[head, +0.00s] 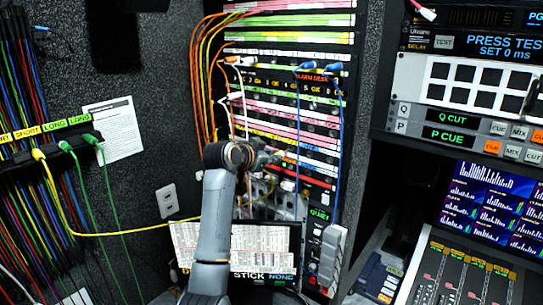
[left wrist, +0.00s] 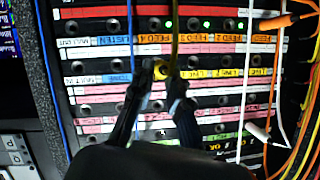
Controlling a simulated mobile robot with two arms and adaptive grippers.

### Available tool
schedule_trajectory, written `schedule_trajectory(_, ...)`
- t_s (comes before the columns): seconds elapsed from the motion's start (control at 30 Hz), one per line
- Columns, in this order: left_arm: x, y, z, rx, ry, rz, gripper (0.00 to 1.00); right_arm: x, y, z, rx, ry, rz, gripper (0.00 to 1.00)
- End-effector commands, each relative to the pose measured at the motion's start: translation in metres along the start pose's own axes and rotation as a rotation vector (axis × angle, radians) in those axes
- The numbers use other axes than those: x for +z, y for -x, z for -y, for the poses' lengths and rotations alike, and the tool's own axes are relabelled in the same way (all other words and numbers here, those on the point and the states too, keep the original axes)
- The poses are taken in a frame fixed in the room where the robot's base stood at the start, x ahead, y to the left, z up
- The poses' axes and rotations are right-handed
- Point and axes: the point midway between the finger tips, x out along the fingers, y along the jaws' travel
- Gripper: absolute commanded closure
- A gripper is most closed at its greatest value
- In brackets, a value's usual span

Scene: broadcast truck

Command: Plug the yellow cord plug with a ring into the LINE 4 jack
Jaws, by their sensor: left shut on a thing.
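My left gripper (left wrist: 166,82) is shut on the yellow plug (left wrist: 161,69) in front of the jack panel. In the left wrist view the plug shows between the fingertips, over the LINE row, left of the LINE 3 label (left wrist: 196,73). The LINE 4 jack lies about behind the plug and fingers and is hidden. I cannot tell whether the tip is inside a jack. The ring cannot be made out. In the head view the left gripper (head: 272,158) is at the rack, and its arm hides the plug. The yellow cord (head: 130,234) runs in from the left. My right gripper is not in view.
White and orange cords (left wrist: 262,130) hang at the right in the left wrist view, with a blue cord (left wrist: 52,60) at the left. A black holder (head: 62,150) with yellow and green plugs is at the left. A monitor (head: 265,238) stands below the panel.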

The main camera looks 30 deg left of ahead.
Motion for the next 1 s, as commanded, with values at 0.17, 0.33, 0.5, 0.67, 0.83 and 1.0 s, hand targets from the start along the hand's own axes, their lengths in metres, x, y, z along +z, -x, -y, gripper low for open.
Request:
schedule_trajectory(0.17, 0.0, 0.0, 0.0, -0.001, 0.0, 0.0, 1.0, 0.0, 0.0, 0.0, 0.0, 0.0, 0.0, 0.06)
schedule_trajectory(0.33, -0.001, -0.001, 0.0, -0.001, 0.0, -0.001, 1.0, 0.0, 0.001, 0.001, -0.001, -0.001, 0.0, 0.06)
schedule_trajectory(0.5, -0.003, -0.005, 0.001, -0.001, 0.0, -0.002, 1.0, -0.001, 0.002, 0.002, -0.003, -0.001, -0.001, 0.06)
schedule_trajectory(0.67, -0.004, -0.008, 0.001, -0.001, 0.0, -0.001, 1.0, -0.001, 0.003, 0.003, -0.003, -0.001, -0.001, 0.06)
schedule_trajectory(0.83, -0.006, -0.013, 0.001, -0.001, 0.0, -0.001, 1.0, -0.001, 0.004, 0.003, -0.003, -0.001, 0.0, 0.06)
schedule_trajectory(1.0, -0.007, -0.016, 0.001, -0.001, 0.0, -0.001, 1.0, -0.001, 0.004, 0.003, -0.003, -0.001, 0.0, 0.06)
